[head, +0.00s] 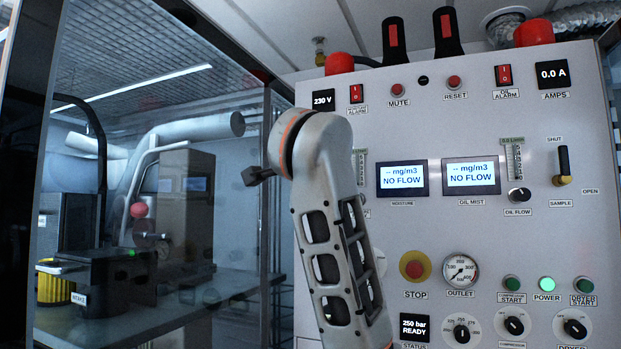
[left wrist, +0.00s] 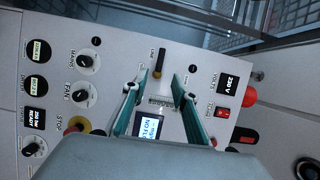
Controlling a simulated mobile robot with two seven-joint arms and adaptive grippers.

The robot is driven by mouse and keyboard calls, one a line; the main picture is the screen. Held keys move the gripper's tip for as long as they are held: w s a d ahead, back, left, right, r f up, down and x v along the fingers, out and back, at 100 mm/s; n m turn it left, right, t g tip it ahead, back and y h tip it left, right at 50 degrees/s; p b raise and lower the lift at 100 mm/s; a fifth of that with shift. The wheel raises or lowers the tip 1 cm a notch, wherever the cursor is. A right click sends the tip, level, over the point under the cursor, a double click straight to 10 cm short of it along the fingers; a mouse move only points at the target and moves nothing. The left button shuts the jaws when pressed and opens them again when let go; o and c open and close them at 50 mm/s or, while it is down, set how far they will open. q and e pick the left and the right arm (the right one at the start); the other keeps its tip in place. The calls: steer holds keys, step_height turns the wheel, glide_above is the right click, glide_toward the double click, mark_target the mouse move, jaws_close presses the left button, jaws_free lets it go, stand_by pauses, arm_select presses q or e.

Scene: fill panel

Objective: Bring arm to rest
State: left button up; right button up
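My grey arm with an orange ring (head: 335,215) rises through the middle of the head view, in front of the control panel (head: 455,120). Its gripper cannot be made out there. In the left wrist view my left gripper (left wrist: 156,84) has two teal fingers spread apart, with nothing held between them. The panel lies beyond the fingers and appears turned sideways. A lit NO FLOW display (left wrist: 149,128) shows between the fingers, and a black LINE lever (left wrist: 160,62) shows just beyond the tips. My right gripper is in neither view.
The panel carries a STOP button (head: 414,265), an OUTLET gauge (head: 461,271), several knobs and a SAMPLE lever (head: 563,165). A glass enclosure (head: 100,25) at left holds a black machine (head: 110,275) and pipes. Red-capped fittings (head: 339,64) stand on top of the panel.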

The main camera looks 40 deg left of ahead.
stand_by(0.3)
arm_select(q)
steer(key=w+a+f+n+g+h, duration=0.1)
steer(key=w+f, duration=0.2)
steer(key=f, duration=0.8)
steer(key=w+a+f+g, duration=0.1)
steer(key=w+f, duration=0.3)
steer(key=f, duration=0.7)
steer(key=s+f+g+h, duration=0.1)
steer(key=s+f, duration=0.2)
steer(key=f, duration=2)
steer(key=s+d+f+n+g+h, duration=0.1)
steer(key=s+d+f+g+h, duration=0.1)
steer(key=s+f, duration=1.2)
steer(key=s+d+f+n+g+h, duration=0.1)
steer(key=s+d+f+g+h, duration=0.1)
steer(key=s+f, duration=1.25)
steer(key=w+d+f+n+t+h, duration=0.2)
steer(key=d+f+h, duration=0.4)
steer(key=d+f, duration=0.8)
step_height(320, 180, down, 4)
steer(key=shift+f+n+t+h, duration=0.1)
steer(key=shift+n+t+h, duration=0.25)
steer(key=shift+n, duration=0.45)
